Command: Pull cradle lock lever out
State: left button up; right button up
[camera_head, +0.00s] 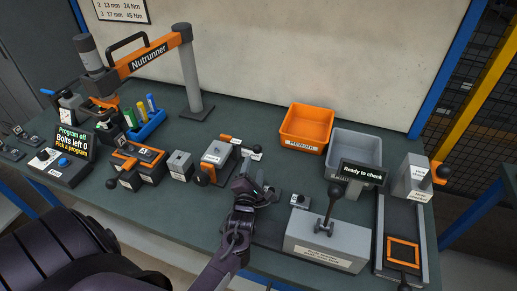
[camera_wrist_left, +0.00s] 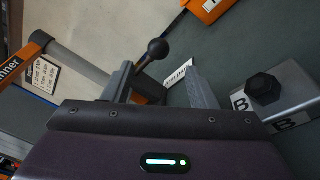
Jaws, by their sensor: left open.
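A small lever with a black ball knob (camera_wrist_left: 157,48) shows between and just beyond my left fingertips in the left wrist view. A white label (camera_wrist_left: 178,76), too blurred to read, lies near it. In the head view the knob (camera_head: 257,148) sits at the right of a grey and orange fixture (camera_head: 215,158). I cannot read whether it is marked as the cradle lock. My left gripper (camera_head: 260,186) is open and empty, in front of the knob; it also shows in the wrist view (camera_wrist_left: 158,82). My right gripper is not in view.
An orange bin (camera_head: 307,127) and a grey bin (camera_head: 353,148) stand behind to the right. A grey lever box (camera_head: 326,242) is right of my gripper. The Nutrunner arm (camera_head: 150,52) stands at the back left. A grey block with a black hex bolt (camera_wrist_left: 264,88) is close to my right-hand finger.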

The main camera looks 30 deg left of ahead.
aim_at(250, 147)
pick_arm(q)
jog(key=p+x, duration=0.1)
jog(key=x, duration=1)
jog(key=shift+a, duration=0.1)
